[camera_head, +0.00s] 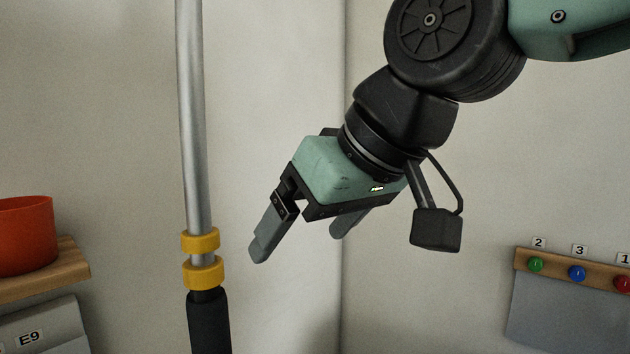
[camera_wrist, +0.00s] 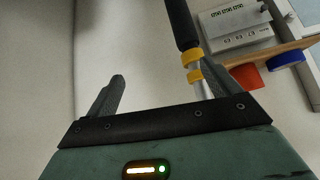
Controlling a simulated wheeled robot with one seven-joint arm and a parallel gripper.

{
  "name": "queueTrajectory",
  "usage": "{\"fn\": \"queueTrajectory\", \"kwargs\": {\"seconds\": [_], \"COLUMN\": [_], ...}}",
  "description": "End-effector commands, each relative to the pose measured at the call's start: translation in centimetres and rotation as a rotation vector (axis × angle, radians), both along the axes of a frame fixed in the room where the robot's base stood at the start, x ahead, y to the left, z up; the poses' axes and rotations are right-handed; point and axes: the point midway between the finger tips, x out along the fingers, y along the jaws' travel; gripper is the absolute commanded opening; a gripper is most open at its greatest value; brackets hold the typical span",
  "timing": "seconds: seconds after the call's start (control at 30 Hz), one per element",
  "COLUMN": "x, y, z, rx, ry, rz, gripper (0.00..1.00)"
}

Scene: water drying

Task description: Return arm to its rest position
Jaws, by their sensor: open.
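My gripper (camera_head: 303,243) is in the middle of the head view, pointing down and to the left, with its two grey fingers spread apart. Nothing shows between the fingers. It hangs in front of the pale wall, to the right of an upright metal pole. My teal and black arm comes in from the upper right of the head view.
A silver pole (camera_head: 195,120) with yellow rings (camera_head: 201,272) and a black lower part stands left. A red pot (camera_head: 27,235) sits on a wooden shelf (camera_head: 70,268). A blue round object (camera_wrist: 286,58) shows in the wrist view. Numbered coloured buttons (camera_head: 577,273) are at right.

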Motion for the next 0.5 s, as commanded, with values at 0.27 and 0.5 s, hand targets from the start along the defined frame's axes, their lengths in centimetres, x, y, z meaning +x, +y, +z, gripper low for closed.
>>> {"fn": "queueTrajectory", "kwargs": {"seconds": [0.27,0.5], "x": [-6.4,-11.6], "y": [-8.1,-13.7], "z": [-17.3,-23.7], "rx": [-0.279,-0.421], "ry": [0.309,0.466], "rz": [-0.03,-0.043], "gripper": [0.89,0.89]}}
